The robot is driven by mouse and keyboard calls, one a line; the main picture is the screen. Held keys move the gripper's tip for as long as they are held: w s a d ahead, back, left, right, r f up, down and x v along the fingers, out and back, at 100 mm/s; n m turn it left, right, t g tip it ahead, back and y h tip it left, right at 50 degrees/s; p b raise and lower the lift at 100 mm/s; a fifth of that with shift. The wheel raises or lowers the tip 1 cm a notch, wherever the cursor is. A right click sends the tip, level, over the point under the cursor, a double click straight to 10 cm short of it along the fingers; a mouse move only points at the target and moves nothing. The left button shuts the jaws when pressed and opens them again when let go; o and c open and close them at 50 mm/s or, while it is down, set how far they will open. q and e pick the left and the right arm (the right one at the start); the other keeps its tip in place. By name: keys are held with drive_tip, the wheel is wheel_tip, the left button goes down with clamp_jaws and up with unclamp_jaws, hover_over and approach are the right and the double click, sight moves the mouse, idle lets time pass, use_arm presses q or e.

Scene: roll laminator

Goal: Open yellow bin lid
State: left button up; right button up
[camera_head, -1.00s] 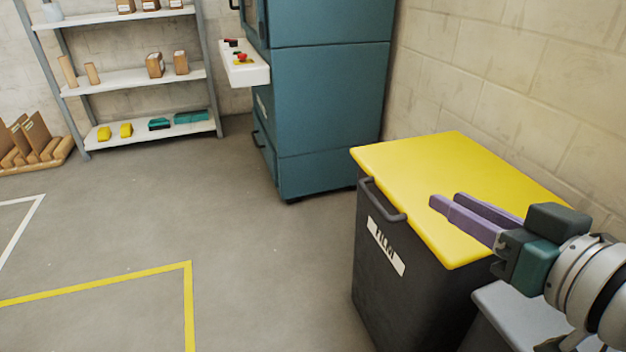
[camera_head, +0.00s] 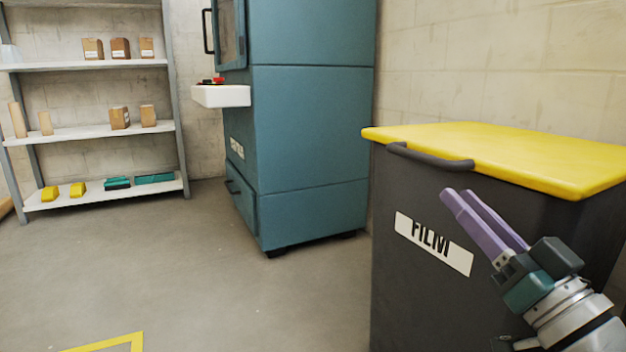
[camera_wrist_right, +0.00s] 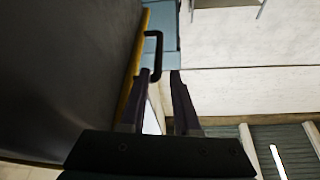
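The yellow bin lid (camera_head: 510,155) lies flat and shut on the dark bin (camera_head: 420,290), which has a FILM label (camera_head: 434,243). A dark handle (camera_head: 430,157) sticks out from the lid's front edge. My right gripper (camera_head: 459,193) has purple fingers, is open and empty, and appears in front of the bin, below the handle in the picture. In the right wrist view, the handle (camera_wrist_right: 157,55) shows just beyond the parted fingertips (camera_wrist_right: 163,73), beside the yellow lid edge (camera_wrist_right: 138,60). It appears apart from them. My left gripper is not in view.
A teal machine (camera_head: 310,140) with a white tray (camera_head: 221,96) stands behind and left of the bin. A grey shelf (camera_head: 100,131) with boxes is at the far left. A block wall (camera_head: 490,70) is behind the bin. The floor (camera_head: 200,290) left of the bin is clear.

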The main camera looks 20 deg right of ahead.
sight(427, 160)
drive_tip(key=b+x, duration=0.3)
drive_tip(key=x, duration=0.5)
drive_tip(key=shift+d+b, duration=0.15)
drive_tip(key=shift+b, duration=0.15)
drive_tip(key=shift+w+r, duration=0.4)
drive_tip(key=shift+w, duration=0.2)
clamp_jaws()
idle(0.5)
